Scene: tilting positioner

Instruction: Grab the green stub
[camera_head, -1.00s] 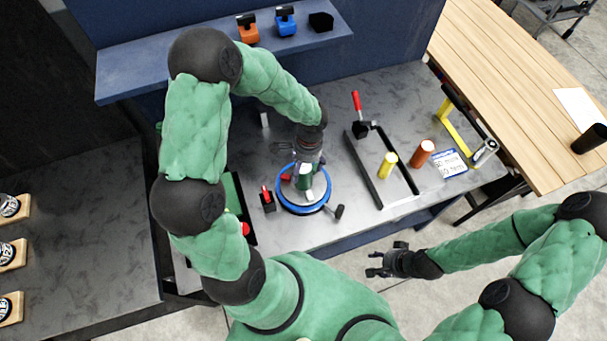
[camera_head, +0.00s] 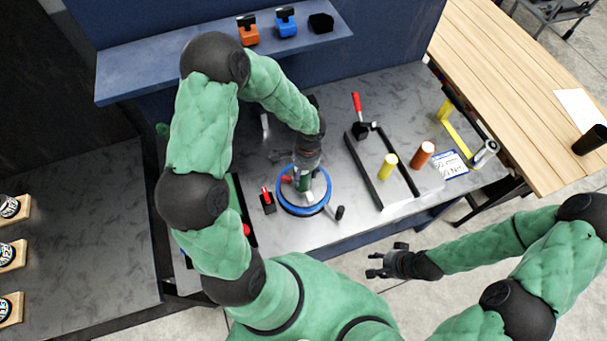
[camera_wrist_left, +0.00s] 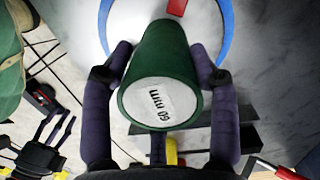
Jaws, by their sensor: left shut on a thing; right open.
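The green stub (camera_head: 304,183) stands over the round positioner plate with the blue rim (camera_head: 281,199). In the left wrist view the green stub (camera_wrist_left: 163,65) shows its pale end face with printing that appears to read 60 mm. My left gripper (camera_head: 304,172) comes down from above. In the left wrist view its two fingers (camera_wrist_left: 160,75) are shut on the stub, one on each side. The stub's far end is over the pale plate; I cannot tell whether it touches. My right gripper (camera_head: 376,266) is open and empty, off the bench's front edge.
A red-handled clamp (camera_head: 358,115) stands behind. A small red-handled part (camera_head: 267,200) is left of the plate. A label card (camera_head: 450,165) lies at right.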

